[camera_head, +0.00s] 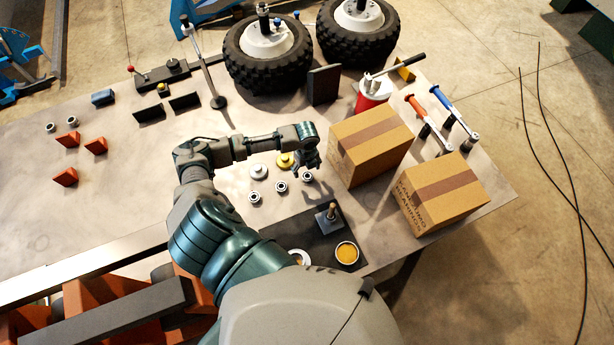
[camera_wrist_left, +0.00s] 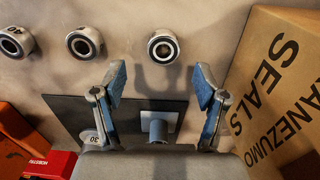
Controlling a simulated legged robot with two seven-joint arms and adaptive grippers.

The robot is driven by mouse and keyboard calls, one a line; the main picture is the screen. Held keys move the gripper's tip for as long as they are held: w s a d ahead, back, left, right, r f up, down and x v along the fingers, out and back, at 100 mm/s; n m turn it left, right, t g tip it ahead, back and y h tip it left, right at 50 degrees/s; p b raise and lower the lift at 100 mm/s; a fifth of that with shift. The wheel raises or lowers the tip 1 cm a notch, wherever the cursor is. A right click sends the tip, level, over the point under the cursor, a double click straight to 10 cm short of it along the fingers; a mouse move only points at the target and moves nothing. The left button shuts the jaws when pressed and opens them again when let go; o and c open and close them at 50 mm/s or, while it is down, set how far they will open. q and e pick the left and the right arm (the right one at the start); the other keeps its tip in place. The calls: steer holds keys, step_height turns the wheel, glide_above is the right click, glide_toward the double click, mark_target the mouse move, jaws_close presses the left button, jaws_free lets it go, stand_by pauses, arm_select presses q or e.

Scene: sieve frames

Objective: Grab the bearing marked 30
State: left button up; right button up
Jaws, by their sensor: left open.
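My left gripper (camera_head: 308,158) is open and empty above the table, just left of a cardboard box. In the left wrist view its two fingers (camera_wrist_left: 160,84) are spread apart. Three ring-shaped bearings lie in a row: a right one (camera_head: 307,177) (camera_wrist_left: 163,46), a middle one (camera_head: 281,187) (camera_wrist_left: 86,43) and a left one (camera_head: 255,197) (camera_wrist_left: 16,42). The right one lies just beyond the fingertips in the wrist view, untouched. I can read no number on these three.
Two boxes (camera_head: 370,143) (camera_head: 442,193) stand to the right. A dark mat (camera_head: 318,240) (camera_wrist_left: 65,107) carries a block with a peg (camera_head: 328,217) (camera_wrist_left: 159,126) and a yellow-filled tin (camera_head: 347,253). A silver disc (camera_head: 259,171) and a yellow flanged part (camera_head: 286,161) lie near the gripper. The left tabletop has open room.

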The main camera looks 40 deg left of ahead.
mark_target(307, 175)
arm_select(q)
steer(key=f, duration=0.5)
steer(key=shift+w+f, duration=0.15)
steer(key=shift+w, duration=0.1)
steer(key=c, duration=1.3)
